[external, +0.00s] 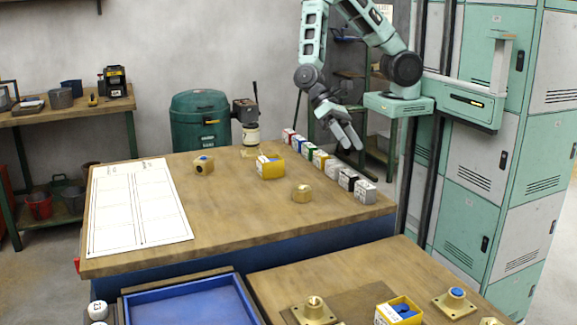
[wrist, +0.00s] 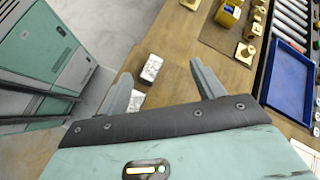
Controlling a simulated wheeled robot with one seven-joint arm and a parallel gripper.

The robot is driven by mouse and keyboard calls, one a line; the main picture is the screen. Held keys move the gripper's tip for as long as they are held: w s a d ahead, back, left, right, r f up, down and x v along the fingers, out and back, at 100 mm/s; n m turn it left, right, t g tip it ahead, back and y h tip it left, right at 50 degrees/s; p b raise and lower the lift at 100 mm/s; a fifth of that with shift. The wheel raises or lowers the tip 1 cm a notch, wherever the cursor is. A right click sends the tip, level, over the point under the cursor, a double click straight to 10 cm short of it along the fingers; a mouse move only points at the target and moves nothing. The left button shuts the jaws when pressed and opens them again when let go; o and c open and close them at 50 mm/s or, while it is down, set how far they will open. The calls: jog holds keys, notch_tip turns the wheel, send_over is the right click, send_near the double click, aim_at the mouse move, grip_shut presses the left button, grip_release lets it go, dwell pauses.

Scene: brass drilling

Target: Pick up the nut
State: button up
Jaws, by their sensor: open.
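A brass piece that looks like a nut (external: 302,193) sits on the wooden worktable (external: 240,215), toward its right side. My gripper (external: 348,138) is open and empty, above and beyond the row of small boxes at the table's right edge. It is up and to the right of the nut, well apart from it. In the wrist view, my gripper (wrist: 165,88) shows its two fingers spread, with small boxes (wrist: 151,68) below. I cannot make out the nut in the wrist view.
A yellow bin (external: 271,168), a brass block with a blue centre (external: 203,166) and a white sheet (external: 137,205) are on the table. Brass flanges (external: 314,309) and a blue tray (external: 190,302) are in front. Green lockers (external: 480,170) stand at right.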

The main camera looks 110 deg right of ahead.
aim_at(301, 187)
jog(key=shift+w+d+f+m+t+y+p, duration=0.25)
jog(key=shift+w+d+f+m+t+y, duration=0.55)
jog(key=shift+w+f+m, duration=0.85)
jog(key=shift+w+d+f+m+t+y+p, duration=0.25)
jog(key=shift+w+d+f+m+t+y, duration=0.3)
jog(key=shift+w+d+f+m+t, duration=1.05)
jog(key=shift+w+d+f+m+t+y+p, duration=0.3)
jog(key=shift+w+d+f+m+y, duration=0.45)
jog(key=shift+w+m, duration=1.6)
jog(key=f, duration=0.2)
jog(key=shift+w+a+f+n+p, duration=0.25)
jog(key=shift+w+f+n+p, duration=0.05)
jog(key=shift+f+x, duration=0.2)
jog(key=shift+x, duration=1.3)
jog(key=shift+d, duration=0.1)
jog(key=c, duration=1.3)
